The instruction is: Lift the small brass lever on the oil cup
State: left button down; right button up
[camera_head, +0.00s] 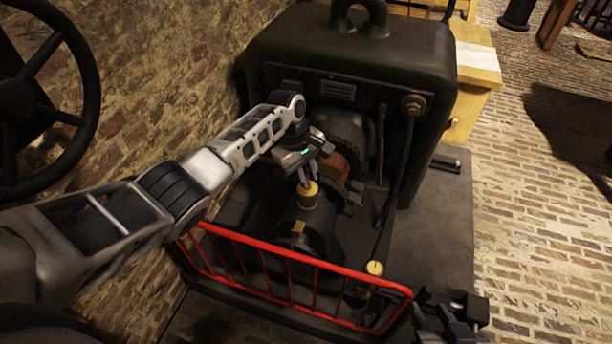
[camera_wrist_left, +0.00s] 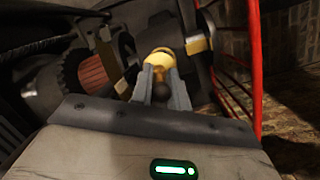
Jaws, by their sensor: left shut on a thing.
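The brass oil cup (camera_head: 309,197) stands on the dark machine, below my left gripper (camera_head: 306,181). In the left wrist view the yellow brass top of the oil cup (camera_wrist_left: 159,58) shows just beyond my left gripper (camera_wrist_left: 160,88). The gripper's two grey fingers are closed around a small lever with a dark, rounded end (camera_wrist_left: 160,91). The fingers hide part of the lever. In the head view the lever is too small to make out. My right gripper (camera_head: 448,312) is dark and cut by the bottom edge, away from the oil cup; its opening is unclear.
A red guard rail (camera_head: 290,259) runs in front of the machine. A second brass-topped piece (camera_head: 375,268) is near its right end. The large dark machine housing (camera_head: 350,70) rises behind. A black handwheel (camera_head: 45,95) is at the left. Brick floor (camera_head: 535,200) is open at right.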

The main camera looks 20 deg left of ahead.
pick_arm(q)
jog(key=g+b, duration=0.1)
jog(key=b, duration=0.1)
jog(key=shift+w+f+b, duration=0.3)
jog(key=shift+w+f, duration=0.05)
jog(key=shift+w, duration=0.05)
jog(key=shift+r+g+b, duration=0.1)
jog(key=shift+g+b, duration=0.2)
jog(key=shift+b, duration=0.25)
jog(key=shift+r, duration=0.1)
jog(key=shift+r+g, duration=0.2)
jog(key=shift+g, duration=0.1)
pick_arm(e)
jog(key=shift+a+f+t, duration=0.25)
jog(key=shift+f+t, duration=0.05)
jog(key=shift+f, duration=0.45)
pick_arm(q)
jog(key=c, duration=1.4)
grip_release()
jog(key=p+v, duration=0.1)
jog(key=v, duration=1.5)
jog(key=shift+d+p, duration=0.1)
jog(key=shift+p, duration=0.25)
pick_arm(e)
jog(key=shift+r, duration=0.3)
